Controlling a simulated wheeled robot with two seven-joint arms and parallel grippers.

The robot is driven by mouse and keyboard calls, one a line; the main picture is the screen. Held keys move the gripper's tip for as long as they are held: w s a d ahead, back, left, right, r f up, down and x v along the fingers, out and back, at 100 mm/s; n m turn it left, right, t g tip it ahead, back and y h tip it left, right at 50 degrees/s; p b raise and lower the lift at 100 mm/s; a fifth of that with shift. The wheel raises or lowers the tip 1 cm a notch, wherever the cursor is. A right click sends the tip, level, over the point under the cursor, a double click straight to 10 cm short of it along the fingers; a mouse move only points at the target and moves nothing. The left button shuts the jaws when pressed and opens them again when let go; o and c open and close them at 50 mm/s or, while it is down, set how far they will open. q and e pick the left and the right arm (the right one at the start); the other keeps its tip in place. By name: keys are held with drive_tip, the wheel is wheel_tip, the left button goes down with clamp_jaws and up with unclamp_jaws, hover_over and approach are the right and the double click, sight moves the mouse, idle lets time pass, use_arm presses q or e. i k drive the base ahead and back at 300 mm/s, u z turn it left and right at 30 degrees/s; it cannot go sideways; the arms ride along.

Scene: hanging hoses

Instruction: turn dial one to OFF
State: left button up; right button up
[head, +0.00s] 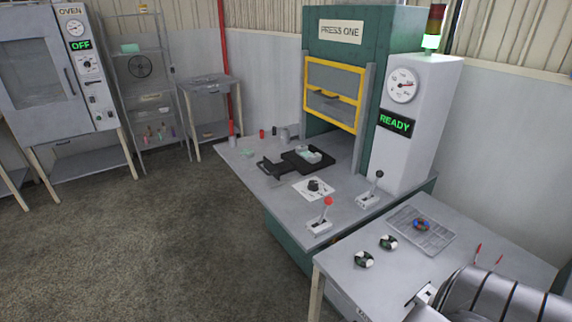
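A black dial (314,185) sits on a white marked plate (301,189) on the table of the machine labelled PRESS ONE (340,31). I take it for dial one; its pointer and the plate's lettering are too small to read. My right arm comes in at the lower right, with its gripper (424,296) low over the near grey table, well apart from the dial. Its fingers are too little shown to tell open from shut. My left gripper is out of view.
A red-knobbed lever (327,202) and a black-knobbed lever (378,175) stand near the dial. A black tray (272,169) lies behind it. The yellow guard (333,94) is on the press; its display (396,122) reads READY. Striped rings (363,259) lie on the near table.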

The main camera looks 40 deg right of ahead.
sight(313, 185)
drive_tip(key=i, duration=1.55)
drive_tip(key=z, duration=3.4)
